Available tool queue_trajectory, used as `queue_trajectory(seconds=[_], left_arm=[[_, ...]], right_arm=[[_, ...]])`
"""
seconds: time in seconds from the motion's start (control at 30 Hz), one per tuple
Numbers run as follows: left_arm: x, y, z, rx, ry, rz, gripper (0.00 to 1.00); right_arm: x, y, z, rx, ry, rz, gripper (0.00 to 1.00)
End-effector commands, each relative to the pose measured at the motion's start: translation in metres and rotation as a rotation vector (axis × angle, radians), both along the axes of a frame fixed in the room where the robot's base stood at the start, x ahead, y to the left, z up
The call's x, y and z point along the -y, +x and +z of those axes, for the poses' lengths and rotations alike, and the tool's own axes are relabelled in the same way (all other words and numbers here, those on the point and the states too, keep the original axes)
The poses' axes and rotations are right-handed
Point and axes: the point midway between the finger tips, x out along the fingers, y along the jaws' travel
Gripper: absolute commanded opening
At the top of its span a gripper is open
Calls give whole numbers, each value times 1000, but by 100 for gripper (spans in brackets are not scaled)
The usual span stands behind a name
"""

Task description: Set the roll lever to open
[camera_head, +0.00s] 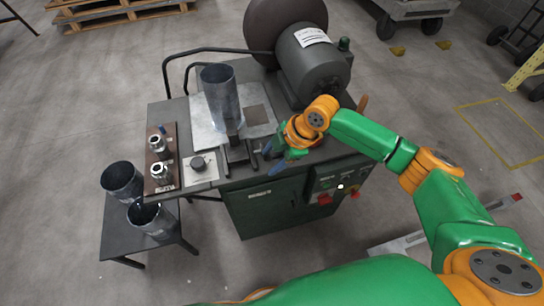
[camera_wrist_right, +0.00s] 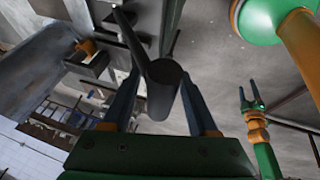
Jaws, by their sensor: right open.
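In the head view my right gripper (camera_head: 272,157) hangs over the front edge of the machine bench, its blue fingers apart. In the right wrist view its two fingers (camera_wrist_right: 160,100) stand on either side of a dark rod-like lever (camera_wrist_right: 163,90) with a round end. The lever lies between the fingers, with gaps beside it; I cannot tell whether either finger touches it. In the head view the lever is mostly hidden by the gripper. My left gripper shows small in the wrist view (camera_wrist_right: 250,100), fingers apart and empty.
A metal duct cylinder (camera_head: 221,92) stands on the bench (camera_head: 185,108), behind dark brackets (camera_head: 238,155). A large motor drum (camera_head: 314,65) is at the back right. A board with fittings (camera_head: 160,181) and a knob plate (camera_head: 199,167) are left. Two cylinders (camera_head: 121,180) stand on a low table (camera_head: 117,238).

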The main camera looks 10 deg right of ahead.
Motion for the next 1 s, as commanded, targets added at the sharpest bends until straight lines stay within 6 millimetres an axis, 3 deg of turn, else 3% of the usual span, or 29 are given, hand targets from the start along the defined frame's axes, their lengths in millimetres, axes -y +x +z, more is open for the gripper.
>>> queue_trajectory(seconds=[0.03,0.23,0.27,1.0], left_arm=[[0,0,0,0,0,0,61],[-1,0,0,0,2,0,61],[-1,0,0,0,2,0,61],[-2,0,0,1,3,0,61]], right_arm=[[0,0,0,0,0,0,57],[0,0,0,0,0,-1,3],[0,0,0,0,0,-1,0],[0,-1,0,-2,0,0,0]])
